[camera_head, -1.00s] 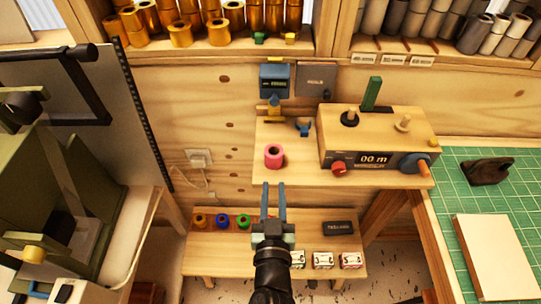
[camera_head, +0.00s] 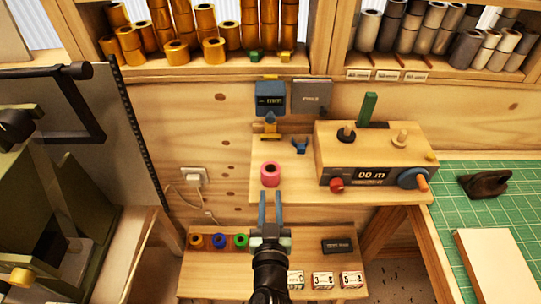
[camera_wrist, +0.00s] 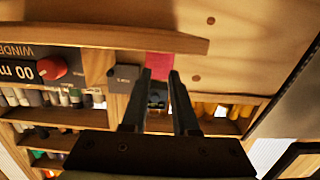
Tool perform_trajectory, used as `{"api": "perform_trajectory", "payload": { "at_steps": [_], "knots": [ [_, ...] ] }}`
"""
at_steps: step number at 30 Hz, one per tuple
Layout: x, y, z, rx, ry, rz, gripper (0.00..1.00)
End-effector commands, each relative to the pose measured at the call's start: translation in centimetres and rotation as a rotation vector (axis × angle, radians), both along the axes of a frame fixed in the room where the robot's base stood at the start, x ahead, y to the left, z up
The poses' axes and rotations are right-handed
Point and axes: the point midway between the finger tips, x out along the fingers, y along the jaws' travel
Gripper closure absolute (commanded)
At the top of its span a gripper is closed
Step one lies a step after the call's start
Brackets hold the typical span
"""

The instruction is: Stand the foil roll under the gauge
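A pink foil roll (camera_head: 270,175) stands upright near the left front of the wooden bench shelf. It also shows as a pink patch just beyond the fingertips in the wrist view (camera_wrist: 158,65). The gauge (camera_head: 270,98) is a blue box with a small display on the back wall. A yellow and blue part (camera_head: 270,127) sits below it, behind the roll. My gripper (camera_head: 270,198) is open and empty, its two fingers pointing at the roll from the near side. It also shows in the wrist view (camera_wrist: 159,73). A small gap seems to separate fingertips and roll.
A wooden winder box (camera_head: 375,150) with a red knob, display and crank stands right of the roll. A small blue holder (camera_head: 300,145) lies between them. A lower shelf (camera_head: 225,265) carries coloured rolls and numbered boxes. A green cutting mat (camera_head: 455,205) is at right.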

Motion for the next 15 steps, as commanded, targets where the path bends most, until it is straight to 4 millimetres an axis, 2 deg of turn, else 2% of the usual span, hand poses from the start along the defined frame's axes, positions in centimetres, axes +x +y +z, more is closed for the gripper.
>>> {"api": "perform_trajectory", "payload": {
  "at_steps": [15],
  "knots": [
    [2.3,-0.1,-0.5,-0.001,-0.001,-0.001,0.72]
  ]
}}
